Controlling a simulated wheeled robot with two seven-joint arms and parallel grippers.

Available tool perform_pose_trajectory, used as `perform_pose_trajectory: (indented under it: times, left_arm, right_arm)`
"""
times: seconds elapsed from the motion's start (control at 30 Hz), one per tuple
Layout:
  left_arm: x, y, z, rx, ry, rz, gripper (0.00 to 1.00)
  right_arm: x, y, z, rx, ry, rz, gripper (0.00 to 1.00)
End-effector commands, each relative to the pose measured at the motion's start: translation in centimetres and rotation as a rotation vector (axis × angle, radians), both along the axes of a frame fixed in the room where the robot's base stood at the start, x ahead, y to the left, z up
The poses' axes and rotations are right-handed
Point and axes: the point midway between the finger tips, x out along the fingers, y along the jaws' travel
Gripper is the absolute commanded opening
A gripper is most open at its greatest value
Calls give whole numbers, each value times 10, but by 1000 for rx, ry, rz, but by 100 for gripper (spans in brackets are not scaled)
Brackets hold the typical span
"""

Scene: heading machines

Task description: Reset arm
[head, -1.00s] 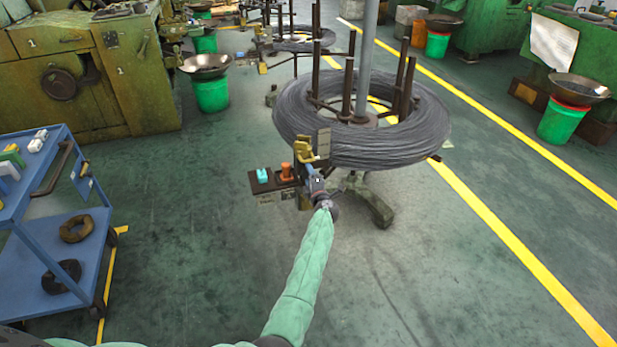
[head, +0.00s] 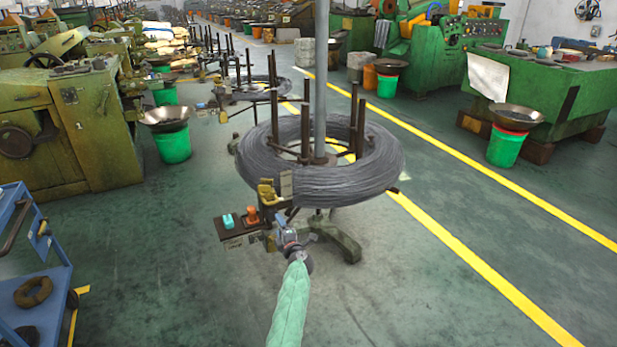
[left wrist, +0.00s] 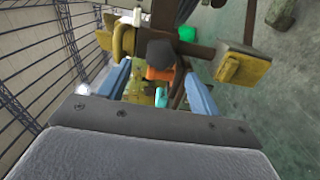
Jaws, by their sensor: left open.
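My left arm, in a green sleeve, reaches up from the bottom of the head view. My left gripper (head: 286,234) is just in front of the wire stand's small bracket. In the left wrist view its two blue fingers (left wrist: 160,88) are spread apart with nothing held between them. Beyond them show a dark round knob, an orange part (left wrist: 160,74) and yellow blocks (left wrist: 243,67) of the bracket. Whether the fingers touch the bracket cannot be told. My right gripper is not in view.
A large wire coil (head: 262,163) lies on a stand with upright posts. A dark plate (head: 234,232) holds a teal and an orange piece. A blue cart (head: 55,259) is at the left edge. Green machines stand behind.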

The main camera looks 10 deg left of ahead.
Motion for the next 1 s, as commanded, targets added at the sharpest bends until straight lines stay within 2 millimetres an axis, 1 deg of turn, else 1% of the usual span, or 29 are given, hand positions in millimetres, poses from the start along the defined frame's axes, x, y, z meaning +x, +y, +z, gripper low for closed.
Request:
perform_pose_trajectory:
  times: [0.03, 0.17, 0.27, 0.3, 0.37, 0.43, 0.57, 0.7, 0.83, 0.9, 0.97, 1.0]
  left_arm:
    - [-1, -11, -3, -10, 4, -12, 63]
    - [7, -24, -4, -9, 9, -93, 63]
    - [17, -46, -3, 20, 19, -222, 63]
    - [21, -57, -2, 41, 25, -284, 63]
    - [26, -73, 8, 80, 26, -378, 63]
    - [30, -90, 23, 133, 25, -485, 63]
    - [31, -123, 58, 250, 24, -672, 63]
    - [22, -155, 99, 403, 40, -859, 63]
    - [5, -176, 136, 564, 80, -1009, 63]
    - [-10, -184, 150, 654, 118, -1082, 63]
    - [-26, -187, 158, 729, 163, -1137, 63]
    - [-38, -188, 162, 779, 198, -1171, 63]
  right_arm:
    - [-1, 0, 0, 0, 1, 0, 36]
    - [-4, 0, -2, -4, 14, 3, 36]
    - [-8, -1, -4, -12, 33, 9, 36]
    - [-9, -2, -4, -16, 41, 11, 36]
    - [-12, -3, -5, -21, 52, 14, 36]
    - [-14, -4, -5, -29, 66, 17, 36]
    - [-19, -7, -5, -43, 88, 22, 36]
    - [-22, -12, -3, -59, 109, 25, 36]
    - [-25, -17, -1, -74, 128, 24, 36]
    - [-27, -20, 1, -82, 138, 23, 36]
    - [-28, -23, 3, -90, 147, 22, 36]
    - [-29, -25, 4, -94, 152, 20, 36]
